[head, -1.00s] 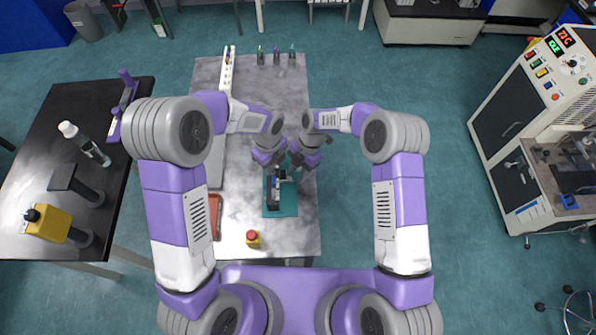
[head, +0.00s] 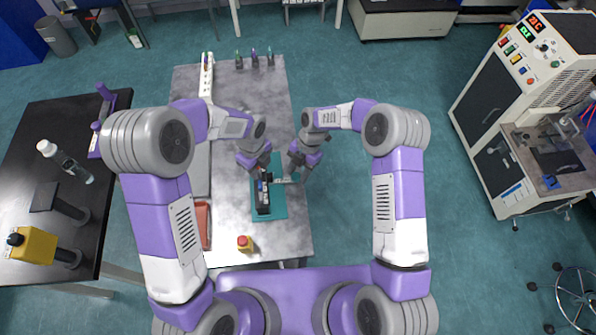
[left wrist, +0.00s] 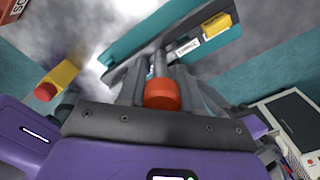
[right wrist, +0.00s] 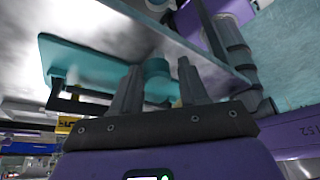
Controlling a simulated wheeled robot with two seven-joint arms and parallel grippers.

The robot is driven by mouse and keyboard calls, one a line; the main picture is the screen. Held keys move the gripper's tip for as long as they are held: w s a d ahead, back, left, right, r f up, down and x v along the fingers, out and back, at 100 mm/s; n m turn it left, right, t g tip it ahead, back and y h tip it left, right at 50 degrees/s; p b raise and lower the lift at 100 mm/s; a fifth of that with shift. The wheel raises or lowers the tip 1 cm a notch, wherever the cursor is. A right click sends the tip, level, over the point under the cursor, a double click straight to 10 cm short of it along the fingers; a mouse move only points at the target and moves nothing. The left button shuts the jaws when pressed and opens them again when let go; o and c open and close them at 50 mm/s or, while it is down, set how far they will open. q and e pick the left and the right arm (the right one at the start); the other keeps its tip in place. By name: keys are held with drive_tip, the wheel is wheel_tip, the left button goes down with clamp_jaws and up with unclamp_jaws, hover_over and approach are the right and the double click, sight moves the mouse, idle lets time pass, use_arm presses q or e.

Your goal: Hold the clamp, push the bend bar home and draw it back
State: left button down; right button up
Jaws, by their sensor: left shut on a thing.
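The bend fixture (head: 263,197) is dark and stands on a teal base (head: 281,206) on the grey table. My left gripper (head: 258,168) is at its far end; in the left wrist view its fingers (left wrist: 165,82) are shut around a stem or handle with an orange-red cap (left wrist: 161,95), apparently the clamp. A light grey bar (head: 285,181), likely the bend bar, sticks out to the right of the fixture. My right gripper (head: 296,168) is by its outer end. In the right wrist view its fingers (right wrist: 158,78) stand apart, with a teal round part (right wrist: 157,84) showing between or behind them; no grip shows.
A yellow box with a red button (head: 244,243) stands near the table's front. The floor right of the table is clear up to the tall machine (head: 525,100).

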drive_tip(key=v, duration=1.2)
use_arm(q)
drive_tip(key=c, duration=0.7)
unclamp_jaws()
drive_tip(key=shift+o, duration=0.2)
